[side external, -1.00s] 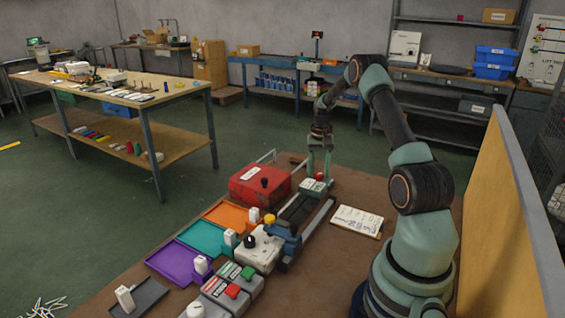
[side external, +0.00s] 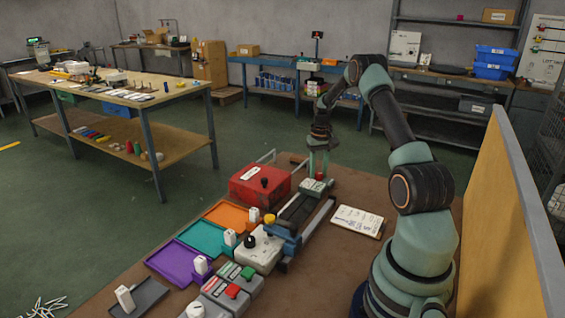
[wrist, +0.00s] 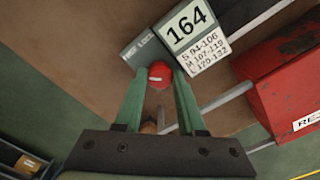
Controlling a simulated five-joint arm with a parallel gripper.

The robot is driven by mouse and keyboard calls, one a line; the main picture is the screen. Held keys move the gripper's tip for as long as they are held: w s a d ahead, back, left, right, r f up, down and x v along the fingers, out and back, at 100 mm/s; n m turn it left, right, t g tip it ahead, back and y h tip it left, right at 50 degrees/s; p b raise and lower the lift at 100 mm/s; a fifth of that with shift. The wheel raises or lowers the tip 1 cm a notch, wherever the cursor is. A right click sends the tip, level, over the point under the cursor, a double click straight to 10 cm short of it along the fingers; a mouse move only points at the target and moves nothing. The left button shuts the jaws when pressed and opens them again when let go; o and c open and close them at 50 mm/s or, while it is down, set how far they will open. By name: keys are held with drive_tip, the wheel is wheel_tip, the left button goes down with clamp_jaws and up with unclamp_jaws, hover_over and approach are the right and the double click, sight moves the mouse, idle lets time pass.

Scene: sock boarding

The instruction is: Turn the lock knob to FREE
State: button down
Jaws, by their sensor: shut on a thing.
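A round red knob (wrist: 160,75) with a pale mark on top sits at the end of a grey block (wrist: 147,48), beside a label plate reading 164. In the wrist view my gripper (wrist: 161,84) has one finger on each side of the knob, shut on it. In the side view my gripper (side external: 318,168) points down from above, with the red knob (side external: 319,177) at its fingertips. I cannot read any FREE marking near the knob.
A rail runs forward to a blue clamp (side external: 287,240) and a white box (side external: 258,255). Coloured trays lie further left. A clipboard (side external: 358,221) lies to the right.

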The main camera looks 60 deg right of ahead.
sight(318, 173)
drive_tip(key=c, duration=0.8)
unclamp_jaws()
drive_tip(key=shift+r, duration=0.1)
drive_tip(key=shift+o, duration=0.2)
drive_tip(key=m, duration=0.2)
drive_tip(key=shift+m, duration=0.4)
wheel_tip(318, 173, up, 12)
drive_tip(key=w+a+r, duration=0.1)
drive_tip(key=a+r, duration=0.2)
drive_tip(key=a, duration=0.3)
drive_tip(key=w+a+r+t, duration=0.1)
drive_tip(key=a+r, duration=0.3)
drive_tip(key=a, duration=0.3)
drive_tip(key=w+a+r+t+h, duration=0.1)
drive_tip(key=a+r, duration=0.2)
drive_tip(key=a, duration=0.4)
drive_tip(key=shift+w+a+r+n, duration=0.25)
drive_tip(key=shift+r+n, duration=0.05)
drive_tip(key=shift+r, duration=0.1)
